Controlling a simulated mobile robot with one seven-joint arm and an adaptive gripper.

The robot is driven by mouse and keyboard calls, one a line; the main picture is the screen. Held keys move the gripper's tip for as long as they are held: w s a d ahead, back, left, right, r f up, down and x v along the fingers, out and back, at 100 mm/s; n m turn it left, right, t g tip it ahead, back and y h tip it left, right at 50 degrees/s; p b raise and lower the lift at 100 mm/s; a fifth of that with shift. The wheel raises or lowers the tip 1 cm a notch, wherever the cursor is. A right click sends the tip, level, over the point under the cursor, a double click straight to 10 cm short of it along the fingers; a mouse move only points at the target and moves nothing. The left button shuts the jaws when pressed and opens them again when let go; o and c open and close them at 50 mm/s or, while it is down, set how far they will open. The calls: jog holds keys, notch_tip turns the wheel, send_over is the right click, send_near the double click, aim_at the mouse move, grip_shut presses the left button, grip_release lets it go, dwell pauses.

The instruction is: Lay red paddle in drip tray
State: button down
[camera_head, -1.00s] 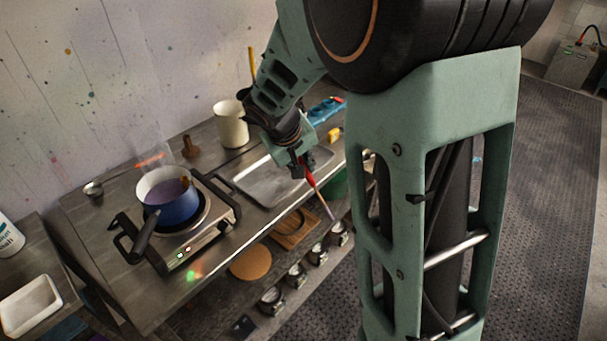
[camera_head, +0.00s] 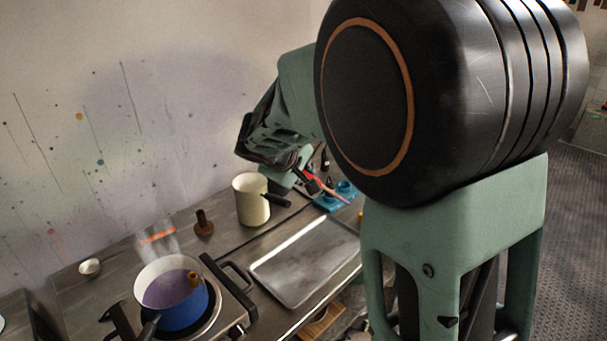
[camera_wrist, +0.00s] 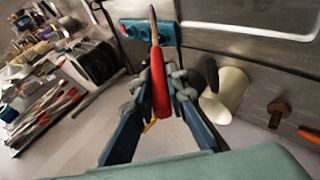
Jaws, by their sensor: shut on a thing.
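The red paddle (camera_wrist: 158,88) is held between the two fingers of my gripper (camera_wrist: 160,78); its pale, narrow end points away from the fingers. In the head view the paddle (camera_head: 312,183) tilts down to the right, and my gripper (camera_head: 302,172) is beside the cream cup, higher than the tray. The drip tray (camera_head: 290,298), a shallow, empty-looking metal tray, lies on the bench in front of the cup, apart from the paddle. Part of the tray (camera_wrist: 255,12) shows at the top right of the wrist view.
A cream cup (camera_head: 250,208) with a dark handle stands behind the tray, near a wooden peg (camera_head: 203,224). A blue holder (camera_head: 338,196) lies right of the cup. A steaming blue pot (camera_head: 182,312) sits on a burner at left. Several tools (camera_wrist: 50,115) lie left in the wrist view.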

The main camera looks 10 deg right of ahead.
jog(key=shift+s+f+b, duration=0.15)
jog(key=shift+f+b, duration=0.25)
jog(key=shift+f, duration=0.2)
notch_tip(320, 180, down, 10)
jog(key=b, duration=0.8)
jog(key=shift+r, duration=0.15)
jog(key=c, duration=1.8)
grip_release()
